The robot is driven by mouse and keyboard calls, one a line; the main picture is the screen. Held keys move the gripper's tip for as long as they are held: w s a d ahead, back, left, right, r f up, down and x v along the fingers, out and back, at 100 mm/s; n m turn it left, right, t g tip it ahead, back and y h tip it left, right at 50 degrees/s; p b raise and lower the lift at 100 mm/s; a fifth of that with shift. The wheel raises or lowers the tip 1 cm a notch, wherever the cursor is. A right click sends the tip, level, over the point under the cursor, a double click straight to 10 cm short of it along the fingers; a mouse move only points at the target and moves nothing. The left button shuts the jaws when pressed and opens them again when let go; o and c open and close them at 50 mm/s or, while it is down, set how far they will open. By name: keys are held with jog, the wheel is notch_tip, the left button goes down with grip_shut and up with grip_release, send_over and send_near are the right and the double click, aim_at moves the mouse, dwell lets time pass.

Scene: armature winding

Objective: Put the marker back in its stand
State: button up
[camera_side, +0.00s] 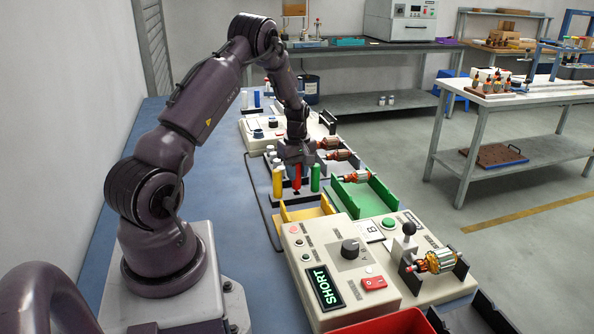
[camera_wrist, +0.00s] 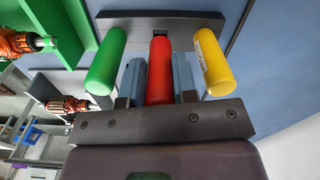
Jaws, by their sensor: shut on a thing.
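The red marker (camera_wrist: 160,72) is between the two blue-grey fingers of my gripper (camera_wrist: 159,82), which is shut on it. In the side view the red marker (camera_side: 297,178) hangs upright under my gripper (camera_side: 297,164). The dark marker stand (camera_side: 262,196) is below it and shows as a grey bar in the wrist view (camera_wrist: 125,24). A green marker (camera_wrist: 107,62) and a yellow marker (camera_wrist: 212,62) stand on either side of the red one, apart from the fingers. A dark slot shows in the stand behind the red marker. I cannot tell whether its lower end is in the slot.
A yellow tray (camera_side: 306,213) and a green tray (camera_side: 366,195) are in front of the stand. A tester with a SHORT display (camera_side: 325,287) and a copper-wound armature (camera_side: 435,261) are nearer the camera. More armatures (camera_side: 340,155) lie behind on the right. Blue bench surface (camera_side: 225,180) is clear at left.

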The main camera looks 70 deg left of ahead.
jog(key=shift+f, duration=0.9)
dwell(0.3)
jog(key=o, duration=1)
jog(key=shift+r, duration=0.1)
notch_tip(320, 180, up, 13)
jog(key=shift+f, duration=0.1)
